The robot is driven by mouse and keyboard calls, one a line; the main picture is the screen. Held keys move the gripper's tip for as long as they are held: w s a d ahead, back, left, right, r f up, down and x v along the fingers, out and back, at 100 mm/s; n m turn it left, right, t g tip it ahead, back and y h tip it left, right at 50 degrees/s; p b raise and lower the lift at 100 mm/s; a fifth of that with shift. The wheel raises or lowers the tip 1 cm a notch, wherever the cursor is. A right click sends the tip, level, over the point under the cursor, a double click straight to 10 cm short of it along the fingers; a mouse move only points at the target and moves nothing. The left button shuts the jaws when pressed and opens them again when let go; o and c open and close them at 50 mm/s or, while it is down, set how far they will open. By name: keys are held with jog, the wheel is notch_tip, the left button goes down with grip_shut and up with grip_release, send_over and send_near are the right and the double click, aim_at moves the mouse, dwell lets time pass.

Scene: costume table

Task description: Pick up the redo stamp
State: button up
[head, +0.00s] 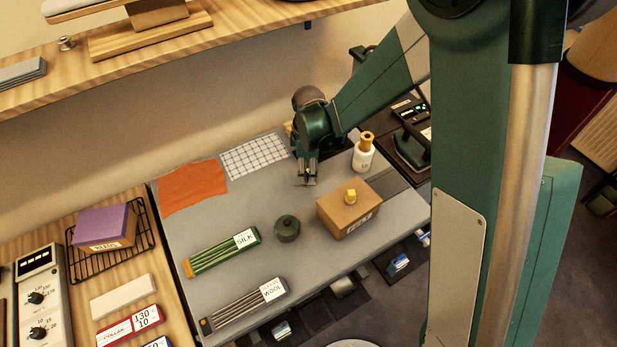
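No label reading "redo" is legible, so I cannot tell for certain which object is the redo stamp. A dark round knobbed object (287,228) stands on the grey table mat (260,200), left of the box. My gripper (306,181) points down over the back part of the mat, behind and left of the box and apart from it. Its fingertips are small here, and their gap is unclear. I see nothing held. A small tan piece (289,129) is partly hidden behind my gripper.
A white bottle with a tan top (363,154) stands right of my gripper. An orange cloth (193,186) and a white grid sheet (255,156) lie at the back left. The silk (221,252) and wool (243,304) trays lie in front. A shelf (60,85) overhangs the back left.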

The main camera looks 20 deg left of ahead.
jog(key=c, duration=1)
jog(key=shift+r, duration=0.15)
jog(key=shift+r, duration=4.9)
